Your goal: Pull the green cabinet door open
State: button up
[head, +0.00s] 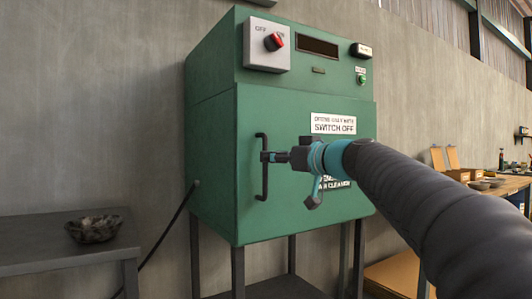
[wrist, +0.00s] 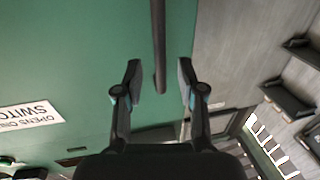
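The green cabinet door (head: 300,207) is the front of a green cabinet on dark legs. It looks flush and shut. A black vertical bar handle (head: 264,184) stands at its left side; the handle also shows in the wrist view (wrist: 159,45). My gripper (head: 273,157) reaches in from the right at the handle's height. In the wrist view my gripper (wrist: 159,75) is open, with one finger on each side of the handle's end and visible gaps to it. I see no grip on the handle. My wrist hides part of the door and a lower label.
A sign (head: 333,124) reads "opens only with switch off". A dark bowl (head: 93,228) rests on a side table (head: 60,255) at left. A workbench (head: 500,188) stands at right.

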jog(key=shift+p+x, duration=0.35)
jog(key=shift+x, duration=1.65)
grip_shut()
